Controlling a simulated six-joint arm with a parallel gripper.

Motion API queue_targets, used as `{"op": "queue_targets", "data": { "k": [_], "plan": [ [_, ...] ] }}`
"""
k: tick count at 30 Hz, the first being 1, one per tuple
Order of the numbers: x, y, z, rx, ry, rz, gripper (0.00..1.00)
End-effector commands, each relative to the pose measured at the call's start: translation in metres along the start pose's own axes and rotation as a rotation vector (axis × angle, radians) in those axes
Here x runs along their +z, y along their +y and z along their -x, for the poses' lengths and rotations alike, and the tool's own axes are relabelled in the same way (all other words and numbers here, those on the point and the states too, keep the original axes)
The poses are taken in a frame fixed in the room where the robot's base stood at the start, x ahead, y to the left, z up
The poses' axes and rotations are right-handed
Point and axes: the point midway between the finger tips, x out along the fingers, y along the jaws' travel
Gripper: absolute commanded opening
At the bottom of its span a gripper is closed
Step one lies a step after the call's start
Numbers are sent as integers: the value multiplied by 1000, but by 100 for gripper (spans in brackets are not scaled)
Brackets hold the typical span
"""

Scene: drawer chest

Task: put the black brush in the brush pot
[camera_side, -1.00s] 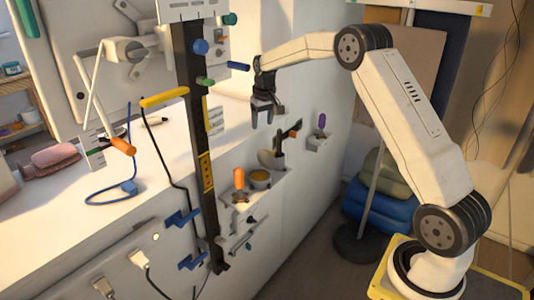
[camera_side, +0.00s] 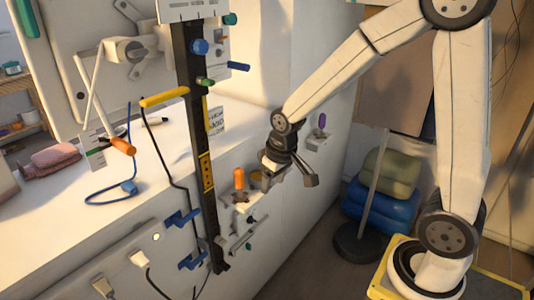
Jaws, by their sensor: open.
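My gripper (camera_side: 288,178) is open in front of the white wall unit, beside the small shelf, its jaws tilted down. It covers the spot where a pale pot with dark items stood in the earlier side view. I cannot tell whether that is the brush pot, or whether the jaws touch anything there.
An orange-handled tool (camera_side: 239,178) stands on the small shelf left of my gripper, near a partly hidden ochre bowl (camera_side: 255,177). A purple-handled tool (camera_side: 321,121) stands in a wall holder to the right. A black upright rail (camera_side: 205,170) stands to the left.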

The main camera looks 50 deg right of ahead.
Motion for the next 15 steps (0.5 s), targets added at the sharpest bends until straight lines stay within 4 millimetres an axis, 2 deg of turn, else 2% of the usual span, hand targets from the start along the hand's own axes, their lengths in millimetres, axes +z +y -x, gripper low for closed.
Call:
{"op": "queue_targets", "data": {
  "k": [1, 6, 9, 15],
  "plan": [
    [16, -6, 0, -4, 4, 16, 65],
    [58, -19, -2, -12, 17, 52, 65],
    [74, -23, -2, -16, 22, 67, 65],
    [88, -26, -3, -19, 27, 77, 65]
  ]
}}
